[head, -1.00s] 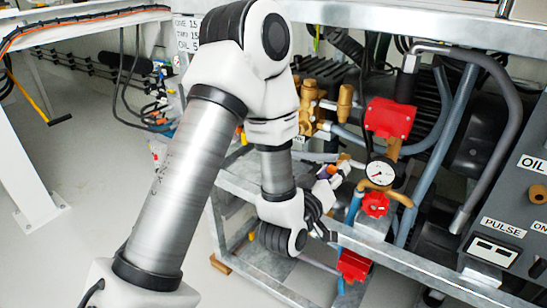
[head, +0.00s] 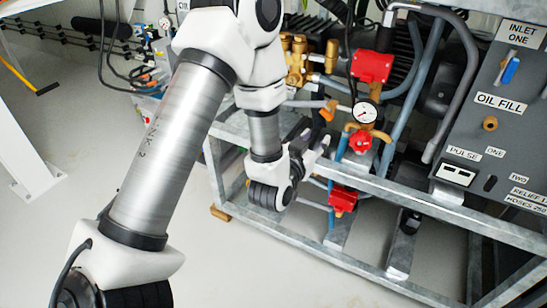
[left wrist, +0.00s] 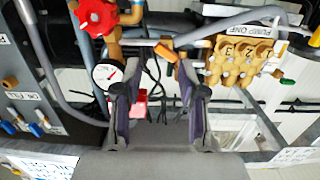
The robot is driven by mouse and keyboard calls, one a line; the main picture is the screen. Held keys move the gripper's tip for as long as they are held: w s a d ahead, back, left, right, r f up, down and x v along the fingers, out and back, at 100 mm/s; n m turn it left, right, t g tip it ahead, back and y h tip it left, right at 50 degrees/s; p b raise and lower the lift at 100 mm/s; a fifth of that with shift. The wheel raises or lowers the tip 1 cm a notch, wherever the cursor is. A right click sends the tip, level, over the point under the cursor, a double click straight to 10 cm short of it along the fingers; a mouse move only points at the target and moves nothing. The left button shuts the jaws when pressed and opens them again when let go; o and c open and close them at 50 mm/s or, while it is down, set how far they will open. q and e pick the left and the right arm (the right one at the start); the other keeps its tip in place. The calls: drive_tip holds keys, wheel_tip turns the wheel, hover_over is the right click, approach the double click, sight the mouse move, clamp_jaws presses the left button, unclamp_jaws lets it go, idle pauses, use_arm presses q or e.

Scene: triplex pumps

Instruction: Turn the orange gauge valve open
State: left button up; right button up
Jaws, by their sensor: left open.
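The orange valve handle (head: 328,111) is on the pipework just left of the round white pressure gauge (head: 365,112). In the left wrist view the orange handle (left wrist: 165,52) lies ahead of the fingertips, roughly between them, and the gauge (left wrist: 107,72) is to its left. My left gripper (head: 314,146) is just below and left of the handle in the head view. Its two dark fingers (left wrist: 160,92) are apart with nothing held between them. It appears clear of the handle. My right gripper is not in view.
A red knob (head: 360,142) sits just below the gauge. Red blocks (head: 371,67) and a brass pump head (head: 297,62) are close by. The galvanised frame rail (head: 420,203) runs in front. A grey panel (head: 505,125) stands at right. The floor at front is clear.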

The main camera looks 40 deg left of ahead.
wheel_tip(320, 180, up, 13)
drive_tip(key=p, duration=1.2)
use_arm(q)
drive_tip(key=s+d+f+g+h, duration=0.1)
drive_tip(key=s+d+f+g, duration=0.2)
drive_tip(key=s+f+g, duration=0.3)
drive_tip(key=s+d+f+m+g+h, duration=0.1)
drive_tip(key=s+f+g, duration=0.5)
drive_tip(key=s, duration=0.6)
wheel_tip(320, 180, down, 2)
drive_tip(key=shift+d+f+m+h, duration=0.15)
drive_tip(key=shift+d+m+h, duration=0.25)
drive_tip(key=shift+d, duration=0.6)
drive_tip(key=o, duration=0.5)
drive_tip(key=shift+c, duration=0.2)
drive_tip(key=shift+o, duration=0.2)
drive_tip(key=shift+w, duration=0.3)
drive_tip(key=m+t+y+b, duration=0.4)
drive_tip(key=t+b, duration=0.7)
drive_tip(key=t, duration=0.2)
approach(326, 116)
drive_tip(key=x, duration=0.4)
drive_tip(key=b+x, duration=0.1)
drive_tip(key=x, duration=0.6)
drive_tip(key=shift+s, duration=0.1)
drive_tip(key=c, duration=1.2)
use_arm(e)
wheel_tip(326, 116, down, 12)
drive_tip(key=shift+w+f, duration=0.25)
